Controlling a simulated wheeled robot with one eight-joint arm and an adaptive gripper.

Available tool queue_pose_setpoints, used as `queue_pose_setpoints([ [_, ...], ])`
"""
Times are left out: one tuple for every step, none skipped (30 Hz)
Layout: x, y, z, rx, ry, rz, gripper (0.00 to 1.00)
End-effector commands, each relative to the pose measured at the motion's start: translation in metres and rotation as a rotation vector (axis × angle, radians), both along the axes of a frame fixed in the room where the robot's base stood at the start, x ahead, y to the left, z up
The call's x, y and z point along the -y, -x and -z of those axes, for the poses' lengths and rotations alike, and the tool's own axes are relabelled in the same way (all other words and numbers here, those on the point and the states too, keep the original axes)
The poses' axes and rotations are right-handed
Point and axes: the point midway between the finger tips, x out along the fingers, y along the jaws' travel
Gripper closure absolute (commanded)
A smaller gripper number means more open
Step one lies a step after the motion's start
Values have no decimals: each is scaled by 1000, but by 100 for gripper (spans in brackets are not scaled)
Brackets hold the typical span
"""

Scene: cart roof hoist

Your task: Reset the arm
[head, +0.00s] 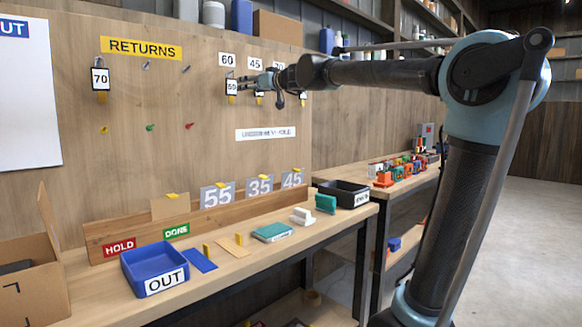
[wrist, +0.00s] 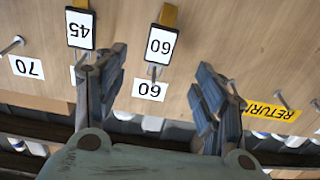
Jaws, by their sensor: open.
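My gripper (head: 268,82) is at the end of my outstretched arm, close to the board's row of hanging tags. In the wrist view my gripper (wrist: 161,62) has its two fingers spread wide with nothing between them. That view is upside down. A tag reading 60 (wrist: 160,45) hangs on the board beyond the gap between the fingers, above the 60 label (wrist: 150,89) in the picture. A 45 tag (wrist: 80,29) is beside the left finger, which partly covers its label. I cannot tell the exact distance from the fingers to the board.
A 70 tag (head: 100,79) hangs under the RETURNS sign (head: 141,47). The bench below holds a blue OUT tray (head: 155,270), a teal block (head: 272,232), number plates and a black bin (head: 343,194). The floor at the right is clear.

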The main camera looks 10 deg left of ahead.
Motion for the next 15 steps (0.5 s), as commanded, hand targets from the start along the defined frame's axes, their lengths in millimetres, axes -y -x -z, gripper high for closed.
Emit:
queue_pose_setpoints([
  [4,2,4,-2,4,-3,36],
  [7,4,7,-7,6,-7,36],
  [13,8,14,-12,14,-14,36],
  [19,12,21,-19,21,-21,36],
  [26,17,29,-28,29,-27,36],
  [36,24,42,-44,42,-39,36],
  [44,30,54,-60,55,-46,36],
  [53,37,67,-77,71,-55,36],
  [66,47,86,-106,91,-63,36],
  [75,54,100,-128,110,-70,36],
  [84,61,115,-152,126,-73,36],
  [96,71,135,-185,151,-76,36],
  [105,78,149,-212,167,-77,36],
  [114,85,164,-238,185,-77,36],
  [126,94,184,-274,210,-73,36],
])
